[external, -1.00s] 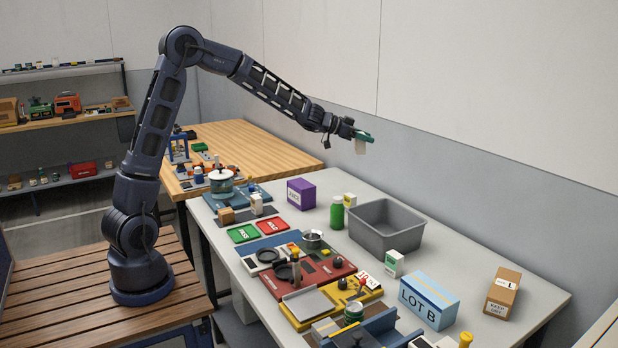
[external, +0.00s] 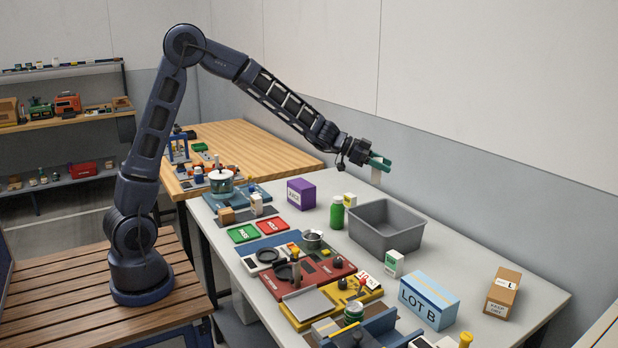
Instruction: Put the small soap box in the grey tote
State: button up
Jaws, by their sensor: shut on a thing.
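My gripper (external: 379,162), with green fingers, is shut on a small pale box (external: 376,177), which fits the small soap box. The box hangs below the fingers, in the air. No label can be read on it. The grey tote (external: 366,232) stands on the light table below. In the picture the held box is above the tote's back rim. From this one view I cannot tell whether it is straight over the opening. The part of the tote's inside that shows looks empty.
A green bottle (external: 337,213) and a white-and-yellow box (external: 350,200) stand left of the tote. A white-and-green box (external: 393,264) stands close in front. A blue LOT B box (external: 429,300) and a brown carton (external: 502,293) are nearer right. A purple box (external: 301,193) is behind left.

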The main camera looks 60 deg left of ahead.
notch_tip(320, 180, down, 14)
jog(key=shift+r, duration=0.2)
dwell(0.4)
jog(key=shift+f, duration=0.6)
jog(key=o, duration=1)
jog(key=v, duration=0.8)
jog(key=r+v, duration=0.1)
jog(key=v, duration=0.3)
jog(key=shift+a+r, duration=0.1)
